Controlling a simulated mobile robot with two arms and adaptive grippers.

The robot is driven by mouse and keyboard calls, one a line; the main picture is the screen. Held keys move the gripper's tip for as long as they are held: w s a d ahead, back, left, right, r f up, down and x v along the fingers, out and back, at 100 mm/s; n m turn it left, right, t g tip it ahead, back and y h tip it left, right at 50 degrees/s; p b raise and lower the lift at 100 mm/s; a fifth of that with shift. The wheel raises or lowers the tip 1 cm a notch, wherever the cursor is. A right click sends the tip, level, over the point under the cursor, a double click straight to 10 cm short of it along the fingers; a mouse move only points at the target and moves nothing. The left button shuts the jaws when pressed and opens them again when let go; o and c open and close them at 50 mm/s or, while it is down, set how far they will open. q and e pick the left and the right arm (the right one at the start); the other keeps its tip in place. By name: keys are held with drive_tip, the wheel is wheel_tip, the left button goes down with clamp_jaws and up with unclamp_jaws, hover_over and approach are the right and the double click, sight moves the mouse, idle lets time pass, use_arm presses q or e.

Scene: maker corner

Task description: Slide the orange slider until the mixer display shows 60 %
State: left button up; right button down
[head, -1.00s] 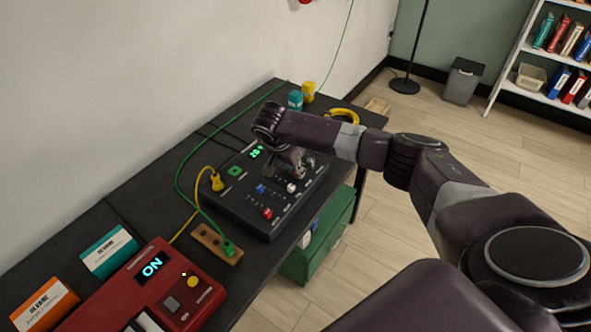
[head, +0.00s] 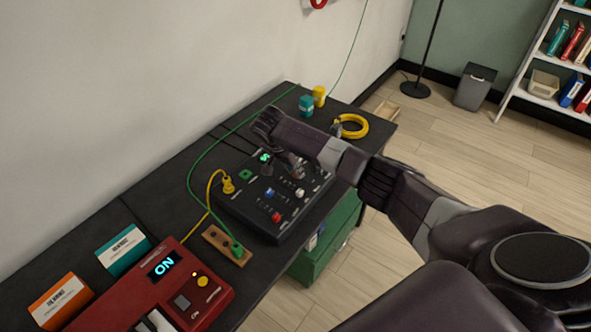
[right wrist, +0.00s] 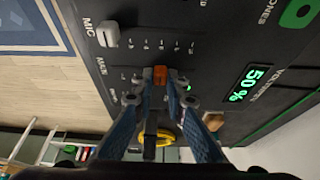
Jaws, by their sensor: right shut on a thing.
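The black mixer (head: 252,213) sits on the dark bench in the head view. Its green display (right wrist: 255,83) reads 50 % in the right wrist view; in the head view the display (head: 265,157) is partly covered by my arm. The orange slider (right wrist: 160,74) shows between the fingertips of my right gripper (right wrist: 160,84), which is shut on it. In the head view my right gripper (head: 297,172) points down onto the mixer, and the orange slider is hidden there. My left gripper is not in view.
A white slider (right wrist: 108,34) marked MIC stands beside the orange one. Yellow (head: 229,186) and green (head: 237,249) cables run close by. A red device (head: 205,305) reads ON.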

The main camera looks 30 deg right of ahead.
drive_tip(key=c, duration=1.9)
unclamp_jaws()
drive_tip(key=shift+r, duration=0.1)
drive_tip(key=shift+c, duration=0.2)
drive_tip(key=v, duration=1.2)
drive_tip(key=shift+s, duration=0.1)
